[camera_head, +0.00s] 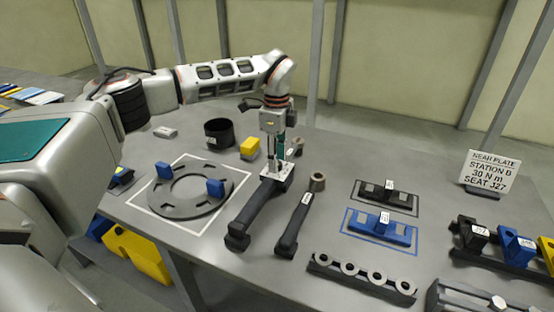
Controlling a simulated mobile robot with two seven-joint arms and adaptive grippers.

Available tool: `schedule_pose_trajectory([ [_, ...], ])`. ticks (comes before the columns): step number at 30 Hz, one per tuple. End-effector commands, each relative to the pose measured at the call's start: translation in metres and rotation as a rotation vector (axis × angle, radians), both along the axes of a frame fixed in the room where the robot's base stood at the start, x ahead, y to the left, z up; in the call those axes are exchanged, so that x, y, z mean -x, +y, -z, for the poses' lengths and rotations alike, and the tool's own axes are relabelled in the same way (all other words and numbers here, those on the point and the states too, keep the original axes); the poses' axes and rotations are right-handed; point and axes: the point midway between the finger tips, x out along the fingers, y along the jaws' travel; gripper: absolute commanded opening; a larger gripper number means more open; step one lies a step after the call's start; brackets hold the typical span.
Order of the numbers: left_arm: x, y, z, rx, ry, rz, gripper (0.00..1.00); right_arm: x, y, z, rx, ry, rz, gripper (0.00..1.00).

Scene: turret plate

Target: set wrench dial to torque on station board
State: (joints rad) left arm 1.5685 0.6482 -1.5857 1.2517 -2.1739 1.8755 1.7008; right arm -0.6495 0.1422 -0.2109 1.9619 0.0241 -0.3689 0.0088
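The station board (488,171) stands at the right back of the table and reads "NEAR PLATE, STATION B, 30 N m, SEAT J27". A large dark wrench (258,208) lies in the middle of the table, its handle toward the front. A slimmer dark wrench (297,220) with a ring-like metal head lies to its right. My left gripper (276,166) points down over the far end of the large wrench, at a pale metal part there. Its fingertips are too small to show whether they grip. The dial and its setting cannot be read. My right gripper is out of view.
A dark ring plate (185,207) with two blue blocks lies left of the large wrench. A black cup (219,132) and a yellow block (250,147) stand behind. Blue (379,229) and black (388,193) fixtures and a rack of rings (362,279) are to the right.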

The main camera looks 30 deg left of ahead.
Motion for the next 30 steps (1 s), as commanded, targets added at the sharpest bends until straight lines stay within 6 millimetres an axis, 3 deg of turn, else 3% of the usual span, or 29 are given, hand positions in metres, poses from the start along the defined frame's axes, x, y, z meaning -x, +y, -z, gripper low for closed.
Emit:
schedule_pose_trajectory([
  [15,0.001,0.000,-0.095,0.000,-0.003,-0.002,0.37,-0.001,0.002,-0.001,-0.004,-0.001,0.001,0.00],
  [21,0.001,0.000,-0.112,0.000,-0.001,-0.001,0.37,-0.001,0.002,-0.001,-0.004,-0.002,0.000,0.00],
  [30,0.002,0.000,-0.114,0.001,0.000,-0.001,0.37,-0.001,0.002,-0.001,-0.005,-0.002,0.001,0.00],
])
